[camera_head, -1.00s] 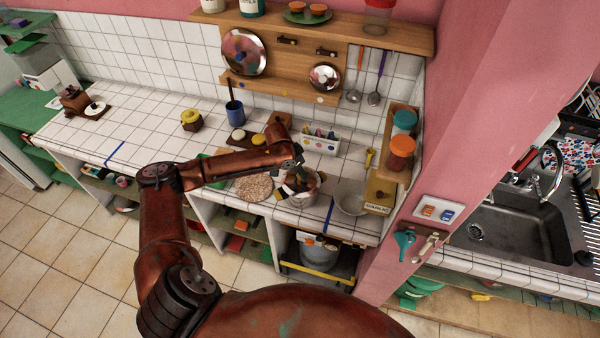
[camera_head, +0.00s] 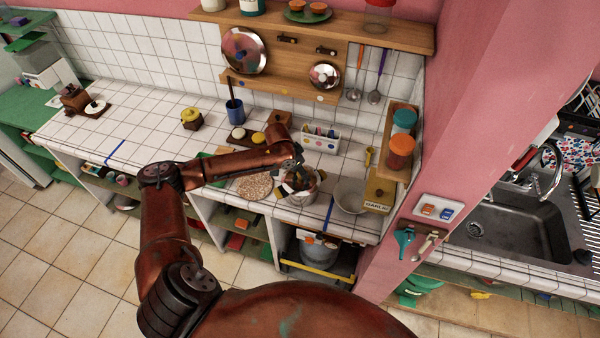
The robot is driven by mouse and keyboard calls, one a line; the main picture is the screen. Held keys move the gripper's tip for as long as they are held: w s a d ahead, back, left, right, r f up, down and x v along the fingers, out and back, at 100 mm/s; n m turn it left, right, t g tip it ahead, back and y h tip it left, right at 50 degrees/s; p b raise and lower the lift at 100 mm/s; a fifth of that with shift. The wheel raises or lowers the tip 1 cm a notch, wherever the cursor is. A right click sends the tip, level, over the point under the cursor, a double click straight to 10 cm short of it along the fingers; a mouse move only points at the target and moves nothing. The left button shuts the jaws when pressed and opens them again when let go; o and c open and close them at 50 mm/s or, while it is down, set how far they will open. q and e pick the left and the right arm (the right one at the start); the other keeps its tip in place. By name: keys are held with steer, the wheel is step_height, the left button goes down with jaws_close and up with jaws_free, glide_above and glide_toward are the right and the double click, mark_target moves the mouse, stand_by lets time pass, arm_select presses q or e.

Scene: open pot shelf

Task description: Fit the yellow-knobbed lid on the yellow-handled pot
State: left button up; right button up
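A steel pot (camera_head: 307,199) stands on the tiled counter, partly covered by my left gripper; I cannot make out its handle colour. My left gripper (camera_head: 295,187) points down at the pot's mouth. Its fingers are small and dark, and I cannot tell whether they are open or hold anything. Two shiny round lids hang on the wooden wall board: a large one (camera_head: 232,45) with a blue knob and a smaller one (camera_head: 316,70) whose knob colour is unclear. Another pot (camera_head: 318,249) sits on the shelf below the counter. My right gripper is not in view.
A pale bowl (camera_head: 349,197) stands right of the pot, and a round speckled mat (camera_head: 253,187) lies to its left. Behind are a white utensil box (camera_head: 320,145) and a blue cup (camera_head: 235,112). The left counter has free room.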

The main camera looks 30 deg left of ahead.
arm_select(q)
steer(key=shift+r, duration=0.15)
steer(key=v, duration=1.1)
steer(key=shift+s+r, duration=0.15)
steer(key=shift+r, duration=0.2)
